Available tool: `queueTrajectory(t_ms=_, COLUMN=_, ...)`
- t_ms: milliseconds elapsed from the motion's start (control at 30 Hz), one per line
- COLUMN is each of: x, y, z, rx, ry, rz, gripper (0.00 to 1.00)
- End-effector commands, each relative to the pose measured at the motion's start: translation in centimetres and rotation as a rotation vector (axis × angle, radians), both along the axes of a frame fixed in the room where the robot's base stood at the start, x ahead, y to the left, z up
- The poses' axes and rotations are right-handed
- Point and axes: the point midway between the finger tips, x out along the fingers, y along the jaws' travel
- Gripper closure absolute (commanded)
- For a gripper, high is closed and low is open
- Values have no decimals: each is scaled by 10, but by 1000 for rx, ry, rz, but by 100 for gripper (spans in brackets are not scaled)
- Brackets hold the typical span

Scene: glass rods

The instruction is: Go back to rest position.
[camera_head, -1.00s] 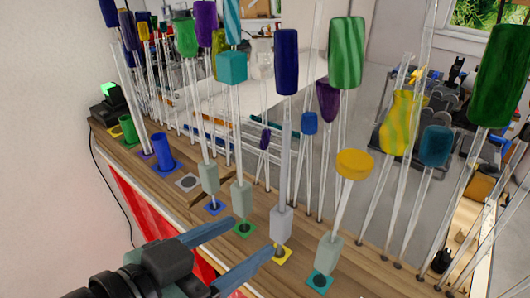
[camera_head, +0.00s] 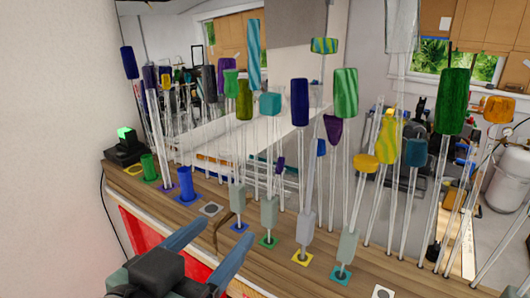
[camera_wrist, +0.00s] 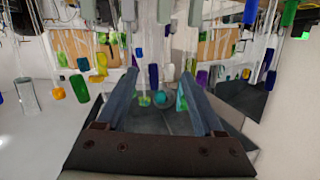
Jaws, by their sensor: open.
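My gripper (camera_head: 208,252) shows at the lower left of the head view, in front of the wooden bench. Its two blue-grey fingers are spread apart. In the wrist view my gripper (camera_wrist: 162,85) is also open, with nothing held between the fingers. Several glass rods with coloured tops stand along the bench, including a dark blue one (camera_head: 300,102), a green striped one (camera_head: 346,92) and a teal cube one (camera_head: 270,104). Grey blocks (camera_head: 270,212) sit low on some rods, above coloured square markers (camera_head: 303,257). The gripper appears apart from the rods.
The wooden bench (camera_head: 195,212) has a red front panel (camera_head: 140,232). A blue cup (camera_head: 186,184) and a green cup (camera_head: 149,166) stand at its left, near a black device with a green light (camera_head: 126,143). Rods crowd the bench's back edge. A white wall (camera_head: 60,120) is at left.

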Motion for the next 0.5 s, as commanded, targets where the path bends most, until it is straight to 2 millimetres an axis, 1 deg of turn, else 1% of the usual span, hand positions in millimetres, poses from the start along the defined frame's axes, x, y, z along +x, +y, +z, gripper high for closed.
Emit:
queueTrajectory(t_ms=33, x=9, y=-5, z=19, rx=-9, ry=-59, rz=35, gripper=31)
queueTrajectory(t_ms=67, x=14, y=-6, z=30, rx=-15, ry=-95, rz=61, gripper=31)
queueTrajectory(t_ms=100, x=20, y=-8, z=47, rx=-28, ry=-150, rz=94, gripper=31)
queueTrajectory(t_ms=167, x=26, y=-12, z=77, rx=-50, ry=-247, rz=146, gripper=31)
queueTrajectory(t_ms=233, x=27, y=-20, z=119, rx=-84, ry=-386, rz=200, gripper=31)
queueTrajectory(t_ms=267, x=24, y=-24, z=137, rx=-100, ry=-452, rz=222, gripper=31)
queueTrajectory(t_ms=300, x=19, y=-30, z=162, rx=-122, ry=-541, rz=247, gripper=31)
queueTrajectory(t_ms=367, x=6, y=-38, z=197, rx=-156, ry=-671, rz=273, gripper=31)
queueTrajectory(t_ms=400, x=-4, y=-43, z=215, rx=-175, ry=-747, rz=284, gripper=31)
queueTrajectory(t_ms=500, x=-26, y=-52, z=248, rx=-212, ry=-890, rz=301, gripper=31)
